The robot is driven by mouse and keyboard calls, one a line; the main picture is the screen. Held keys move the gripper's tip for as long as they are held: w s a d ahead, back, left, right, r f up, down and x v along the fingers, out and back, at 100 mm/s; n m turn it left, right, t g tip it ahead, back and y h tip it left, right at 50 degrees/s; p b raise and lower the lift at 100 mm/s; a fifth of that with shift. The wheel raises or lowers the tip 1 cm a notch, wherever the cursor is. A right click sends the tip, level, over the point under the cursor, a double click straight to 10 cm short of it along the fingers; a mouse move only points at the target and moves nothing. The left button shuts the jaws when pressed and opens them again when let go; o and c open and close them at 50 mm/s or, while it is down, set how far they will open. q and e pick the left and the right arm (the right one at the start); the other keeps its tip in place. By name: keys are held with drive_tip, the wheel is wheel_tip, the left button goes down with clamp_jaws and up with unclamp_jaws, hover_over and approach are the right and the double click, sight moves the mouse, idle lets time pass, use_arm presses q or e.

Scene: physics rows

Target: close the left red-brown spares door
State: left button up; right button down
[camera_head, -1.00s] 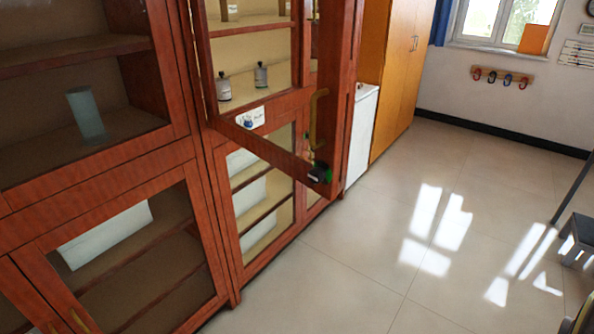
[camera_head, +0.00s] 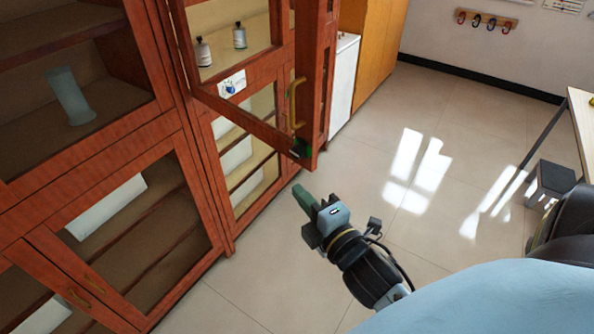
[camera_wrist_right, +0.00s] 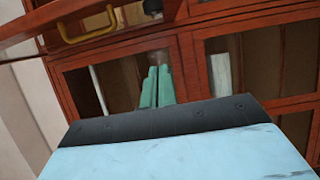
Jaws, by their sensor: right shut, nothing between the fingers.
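The red-brown glazed door (camera_head: 317,85) of the upper cabinet stands open, jutting out into the room. It has a brass handle (camera_head: 293,103) and a small black and green piece at its lower outer corner. In the right wrist view the door's lower part (camera_wrist_right: 40,28) and its handle (camera_wrist_right: 88,25) show at the upper left. My right gripper (camera_head: 303,197) is shut and empty, its green fingers just below the door's lower outer corner, seemingly apart from it. The fingers also show in the right wrist view (camera_wrist_right: 157,86). My left gripper is out of view.
Behind the open door are shelves with small bottles (camera_head: 204,52) and a label card (camera_head: 232,84). Closed glazed lower doors (camera_head: 140,230) run along the left. A white cabinet (camera_head: 344,80) stands beyond.

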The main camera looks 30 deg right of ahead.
drive_tip(key=w+d+p, duration=0.2)
drive_tip(key=w+d, duration=0.2)
drive_tip(key=w, duration=0.6)
drive_tip(key=shift+w, duration=0.15)
drive_tip(key=shift+d, duration=0.15)
